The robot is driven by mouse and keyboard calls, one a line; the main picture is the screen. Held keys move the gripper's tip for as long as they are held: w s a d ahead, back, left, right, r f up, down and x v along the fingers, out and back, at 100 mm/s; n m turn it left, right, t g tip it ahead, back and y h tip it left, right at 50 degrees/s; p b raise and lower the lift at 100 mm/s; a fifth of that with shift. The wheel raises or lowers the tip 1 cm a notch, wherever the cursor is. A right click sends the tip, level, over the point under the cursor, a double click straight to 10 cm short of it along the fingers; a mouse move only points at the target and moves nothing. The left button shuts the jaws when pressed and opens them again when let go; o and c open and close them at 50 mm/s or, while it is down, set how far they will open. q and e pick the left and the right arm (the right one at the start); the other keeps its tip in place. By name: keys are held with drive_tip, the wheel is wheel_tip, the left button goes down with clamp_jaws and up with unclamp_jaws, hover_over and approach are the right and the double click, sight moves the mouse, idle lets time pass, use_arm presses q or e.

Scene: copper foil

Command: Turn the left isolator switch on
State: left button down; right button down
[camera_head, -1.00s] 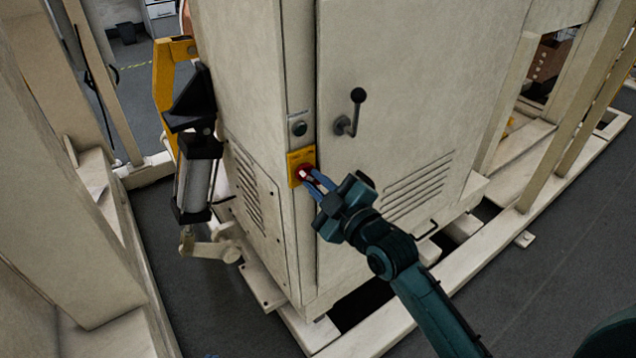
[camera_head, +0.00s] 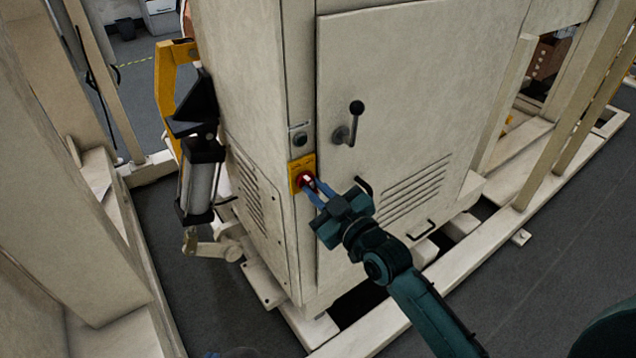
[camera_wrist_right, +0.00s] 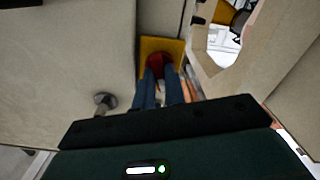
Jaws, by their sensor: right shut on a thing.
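The isolator switch is a red rotary knob (camera_head: 304,179) on a yellow plate (camera_head: 296,163), on the narrow front strip of the beige cabinet. My right gripper (camera_head: 313,185) reaches it from the lower right, its blue fingers shut on the red knob. In the right wrist view, the red knob (camera_wrist_right: 159,64) sits between the two blue fingers (camera_wrist_right: 163,82), with the yellow plate (camera_wrist_right: 175,46) behind. The fingers hide part of the knob, so its exact angle is hard to tell. My left gripper is not clearly in view.
The cabinet door (camera_head: 420,80) carries a black-knobbed lever handle (camera_head: 350,125) just right of the switch. A round black button or lock (camera_head: 300,140) is above the plate. A black and silver cylinder unit (camera_head: 199,170) hangs at the cabinet's left side. Beige frame beams surround the cabinet.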

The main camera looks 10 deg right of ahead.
drive_tip(key=shift+r+m+p, duration=0.1)
drive_tip(key=shift+m+p, duration=0.4)
drive_tip(key=shift+m, duration=0.4)
drive_tip(key=m+p, duration=0.1)
drive_tip(key=m, duration=0.1)
drive_tip(key=shift+m, duration=0.4)
drive_tip(key=shift+m+p, duration=0.55)
drive_tip(key=shift+m, duration=1.25)
drive_tip(key=shift+m+p, duration=0.5)
drive_tip(key=shift+m, duration=0.7)
use_arm(q)
drive_tip(key=shift+s+a+r+n+g+y, duration=0.15)
drive_tip(key=shift+a+g+y, duration=0.1)
drive_tip(key=shift+a, duration=0.25)
drive_tip(key=shift+s+a+r+n+g+y, duration=0.15)
drive_tip(key=shift+a+y, duration=0.1)
drive_tip(key=shift+a, duration=0.2)
use_arm(e)
drive_tip(key=shift+m, duration=1.1)
use_arm(q)
drive_tip(key=shift+w+r, duration=0.1)
